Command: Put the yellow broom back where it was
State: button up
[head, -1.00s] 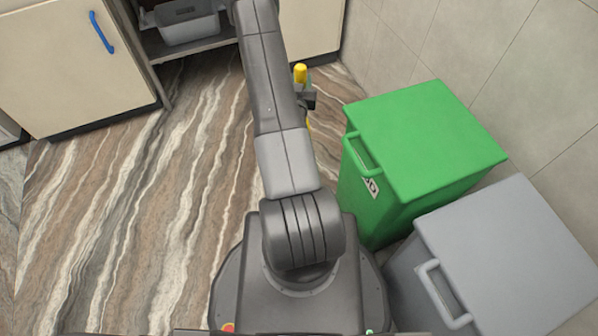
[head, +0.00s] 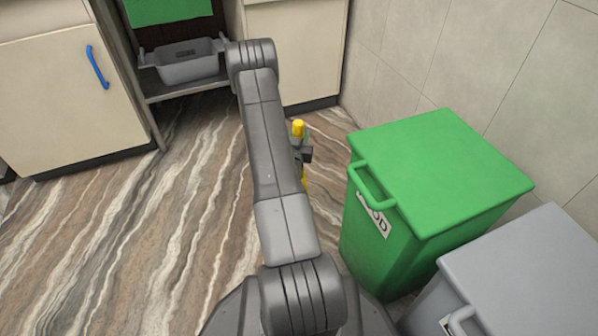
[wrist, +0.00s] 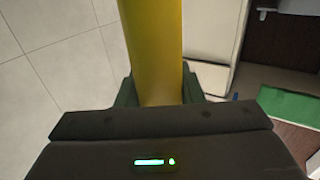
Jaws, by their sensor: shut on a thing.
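The yellow broom shows in the head view as a short yellow handle end (head: 298,128) above my gripper (head: 305,153), with a bit of yellow below it. My arm hides most of the rest, and the broom's head is not visible. In the wrist view the thick yellow handle (wrist: 153,50) runs up from between the fingers of my gripper (wrist: 158,90). My gripper is shut on the handle, which looks about upright.
A green lidded bin (head: 440,170) stands right of my arm, with a grey bin (head: 530,275) nearer. Cream cabinets (head: 295,50) and a shelf with a grey tub (head: 185,62) line the back. A tiled wall (head: 420,55) bounds the right. The striped floor (head: 130,230) at left is clear.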

notch_tip(320, 180, down, 7)
jog(key=b, duration=0.2)
jog(key=shift+f, duration=0.1)
jog(key=o, duration=1.1)
jog(key=s+p, duration=0.1)
jog(key=s, duration=0.3)
jog(key=s+a+p, duration=0.1)
jog(key=s, duration=0.3)
jog(key=s+a+p, duration=0.1)
jog(key=s, duration=0.3)
